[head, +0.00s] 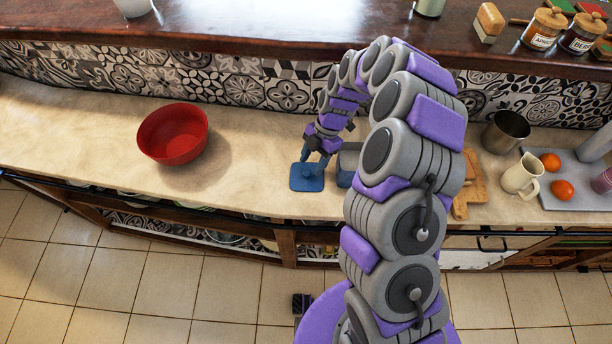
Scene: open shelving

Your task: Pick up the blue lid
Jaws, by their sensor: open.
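The blue lid (300,184) is a flat square with rounded corners and a small knob in its middle. It lies on the beige counter near its front edge, left of my arm. My gripper (315,165) points down at the lid, with its blue fingers around or just beside the knob. The fingers are open. Whether they touch the knob is too small to tell.
A grey-blue container (347,163) stands just right of the lid, partly hidden by my arm. A red bowl (173,134) stands to the left. A metal cup (505,132), a cream jug (521,176) and a tray with oranges (585,195) stand at right. Counter between bowl and lid is clear.

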